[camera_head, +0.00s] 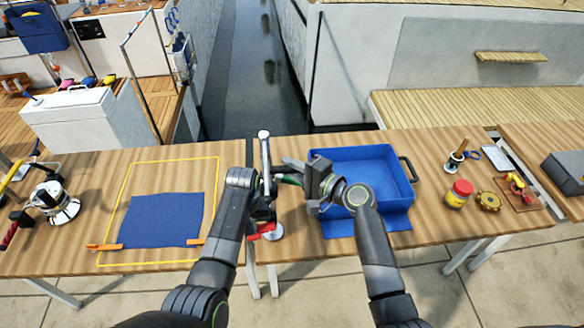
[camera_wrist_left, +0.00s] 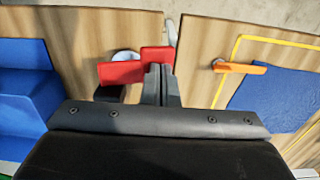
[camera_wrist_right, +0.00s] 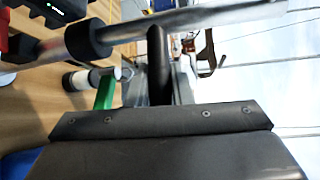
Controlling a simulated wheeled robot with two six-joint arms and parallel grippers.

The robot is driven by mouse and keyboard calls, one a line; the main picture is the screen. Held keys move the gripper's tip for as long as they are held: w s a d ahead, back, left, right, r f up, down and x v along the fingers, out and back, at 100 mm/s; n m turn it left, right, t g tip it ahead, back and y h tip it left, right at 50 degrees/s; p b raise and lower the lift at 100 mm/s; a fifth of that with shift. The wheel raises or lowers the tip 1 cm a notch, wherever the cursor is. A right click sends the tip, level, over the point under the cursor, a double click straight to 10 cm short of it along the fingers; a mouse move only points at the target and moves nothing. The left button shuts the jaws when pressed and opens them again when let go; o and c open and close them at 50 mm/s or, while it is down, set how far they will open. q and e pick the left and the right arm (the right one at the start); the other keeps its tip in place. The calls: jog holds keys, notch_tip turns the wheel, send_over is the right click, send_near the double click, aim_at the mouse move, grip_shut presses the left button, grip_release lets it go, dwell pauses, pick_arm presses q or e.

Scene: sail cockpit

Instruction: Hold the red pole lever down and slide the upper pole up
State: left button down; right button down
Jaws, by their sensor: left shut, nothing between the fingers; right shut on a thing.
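The upper pole (camera_head: 265,155) stands upright with a pale top at the table's front middle; in the right wrist view it is a grey tube (camera_wrist_right: 200,18) with a black collar (camera_wrist_right: 85,40). The red pole lever (camera_head: 268,236) is low at the pole's base and shows as red blocks (camera_wrist_left: 120,72) in the left wrist view. My left gripper (camera_wrist_left: 160,72) is shut and empty, its fingertips at the red lever; whether they touch is unclear.
A blue bin (camera_head: 398,165) stands right of the pole. A blue cloth (camera_head: 165,220) lies in a yellow outline at left. A green part (camera_head: 292,181) is close beside the right gripper. A red-lidded jar (camera_head: 459,193) and small items are further right.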

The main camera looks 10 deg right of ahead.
notch_tip(320, 180, up, 17)
dwell(0.6)
jog(key=c, duration=1.3)
grip_release()
jog(key=shift+f, duration=0.15)
jog(key=shift+s+d+f, duration=0.1)
jog(key=v, duration=1.1)
jog(key=shift+s+d, duration=0.25)
jog(key=shift+d, duration=0.05)
